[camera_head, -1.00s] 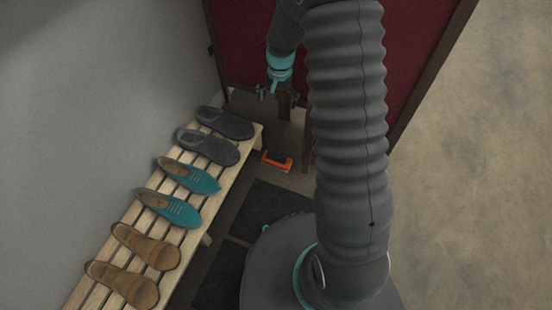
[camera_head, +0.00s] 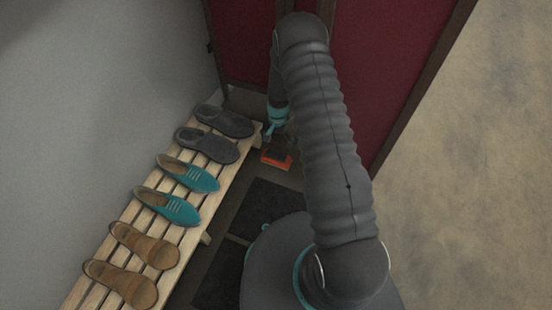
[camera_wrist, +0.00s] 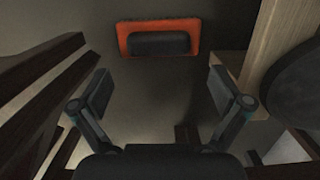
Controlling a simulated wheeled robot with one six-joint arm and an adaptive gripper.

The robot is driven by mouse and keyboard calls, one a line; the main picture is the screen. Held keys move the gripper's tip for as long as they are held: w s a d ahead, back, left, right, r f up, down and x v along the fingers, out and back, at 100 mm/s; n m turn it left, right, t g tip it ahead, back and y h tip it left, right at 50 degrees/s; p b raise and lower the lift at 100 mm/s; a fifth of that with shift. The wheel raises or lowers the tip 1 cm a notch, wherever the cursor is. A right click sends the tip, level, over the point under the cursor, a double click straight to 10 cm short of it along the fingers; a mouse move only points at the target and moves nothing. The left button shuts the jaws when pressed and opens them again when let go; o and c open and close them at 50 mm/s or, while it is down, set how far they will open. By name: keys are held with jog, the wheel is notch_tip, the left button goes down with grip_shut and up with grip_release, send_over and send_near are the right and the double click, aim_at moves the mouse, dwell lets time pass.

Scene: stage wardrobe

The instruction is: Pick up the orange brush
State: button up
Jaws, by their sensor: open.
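The orange brush (camera_head: 276,161) lies on the floor beside the far end of the slatted bench. In the wrist view the brush (camera_wrist: 192,38) shows an orange rim around a dark middle, near the top centre of the picture. My gripper (camera_wrist: 160,92) is open and empty, with its two fingers wide apart and the brush ahead of them, not between them. In the head view my gripper (camera_head: 274,140) is just above and behind the brush and partly covers it. I cannot tell the exact height.
The wooden bench (camera_head: 205,240) stands at left, bearing grey, teal and tan shoes. A bench leg (camera_wrist: 270,40) shows close to the brush's right in the wrist view. A dark red panel screen (camera_head: 385,75) stands behind. Dark mats (camera_head: 268,205) lie nearer.

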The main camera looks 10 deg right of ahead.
aim_at(276, 153)
jog(key=shift+s+a+f, duration=0.1)
jog(key=shift+s+f, duration=0.1)
jog(key=shift+f, duration=1.7)
jog(key=shift+s+a+f, duration=0.1)
jog(key=shift+s+f, duration=0.1)
jog(key=shift+f, duration=1.65)
jog(key=c, duration=1)
notch_tip(276, 153, up, 10)
jog(key=shift+r, duration=0.1)
